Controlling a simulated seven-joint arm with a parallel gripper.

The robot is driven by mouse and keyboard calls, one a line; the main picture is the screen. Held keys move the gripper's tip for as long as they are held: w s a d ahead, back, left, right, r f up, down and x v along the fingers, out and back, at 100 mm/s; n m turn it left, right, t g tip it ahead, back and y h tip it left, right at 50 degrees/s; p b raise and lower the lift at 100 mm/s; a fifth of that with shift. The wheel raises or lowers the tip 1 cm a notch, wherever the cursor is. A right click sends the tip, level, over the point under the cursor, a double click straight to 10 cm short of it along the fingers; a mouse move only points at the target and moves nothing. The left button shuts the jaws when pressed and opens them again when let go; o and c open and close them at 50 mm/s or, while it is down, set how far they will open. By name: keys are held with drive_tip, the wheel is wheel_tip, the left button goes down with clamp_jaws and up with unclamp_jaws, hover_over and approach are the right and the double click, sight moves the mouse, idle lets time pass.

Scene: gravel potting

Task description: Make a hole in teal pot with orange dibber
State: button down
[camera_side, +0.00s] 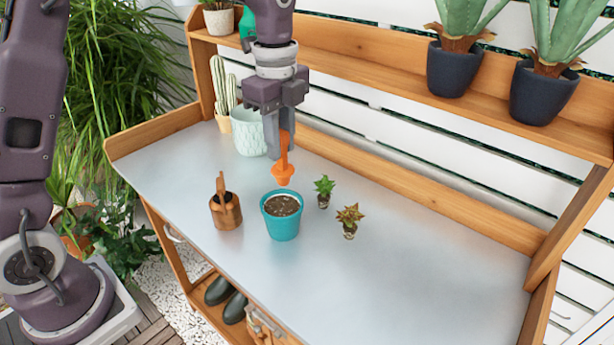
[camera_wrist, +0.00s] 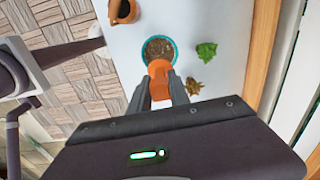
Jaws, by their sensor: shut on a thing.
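The teal pot (camera_side: 282,224) stands upright on the metal bench top, filled with dark gravelly soil. The orange dibber (camera_side: 284,172) is in my gripper (camera_side: 285,138), which is shut on its handle. The dibber hangs roughly upright above the pot, with its wide lower part just above the rim in the side view. In the wrist view the dibber (camera_wrist: 158,76) covers the near part of the teal pot (camera_wrist: 150,42), between my gripper's fingers (camera_wrist: 160,95). The soil I can see looks unbroken; the dibber's tip is hard to make out.
A copper-brown container (camera_side: 226,210) holding a tool stands left of the pot. A green succulent (camera_side: 324,190) and a reddish-brown one (camera_side: 349,220) lie to its right. The bench's right side is clear.

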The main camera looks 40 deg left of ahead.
sight(279, 181)
drive_tip(key=shift+a, duration=0.5)
drive_tip(key=shift+f, duration=3.1)
drive_tip(key=shift+f, duration=1.8)
idle(2.6)
